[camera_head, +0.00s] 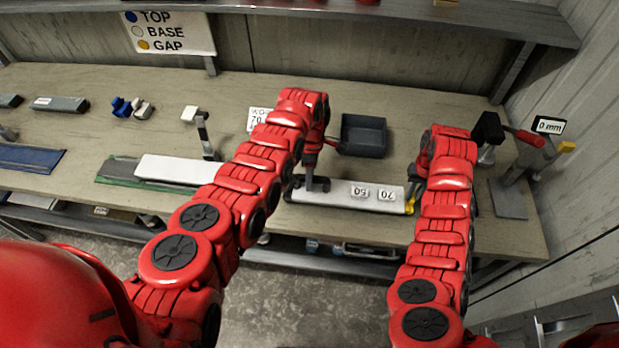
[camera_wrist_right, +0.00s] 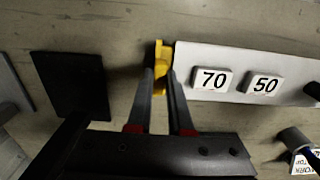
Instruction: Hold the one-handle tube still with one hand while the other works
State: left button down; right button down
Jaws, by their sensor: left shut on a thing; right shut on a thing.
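The pale one-handle tube (camera_head: 335,194) lies along the bench in front of me, with white tags reading 70 and 50 on top. The tube also shows in the right wrist view (camera_wrist_right: 225,60). My left gripper (camera_head: 314,183) is shut at the tube's left part, apparently on its dark handle; my arm partly hides the grip. My right gripper (camera_wrist_right: 161,80) is shut on a yellow piece (camera_wrist_right: 164,56) at the tube's other end. That yellow piece also shows in the head view (camera_head: 410,205), partly behind my right arm.
A dark empty tray (camera_head: 363,136) stands behind the tube. A gauge stand (camera_head: 510,198) with a "0 mm" display (camera_head: 549,126) is at the right. A TOP, BASE, GAP sign (camera_head: 170,32) hangs at the back.

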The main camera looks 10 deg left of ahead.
jog(key=shift+d, duration=1.6)
jog(key=shift+r, duration=0.1)
dwell(0.4)
notch_tip(320, 180, up, 6)
jog(key=shift+f, duration=0.1)
dwell(0.8)
pick_arm(q)
jog(key=c, duration=0.6)
grip_release()
jog(key=r, duration=0.4)
jog(key=w+r, duration=0.1)
jog(key=r, duration=0.3)
jog(key=w+r, duration=0.1)
jog(key=r, duration=0.2)
jog(key=shift+w+r, duration=0.2)
jog(key=shift+r, duration=0.2)
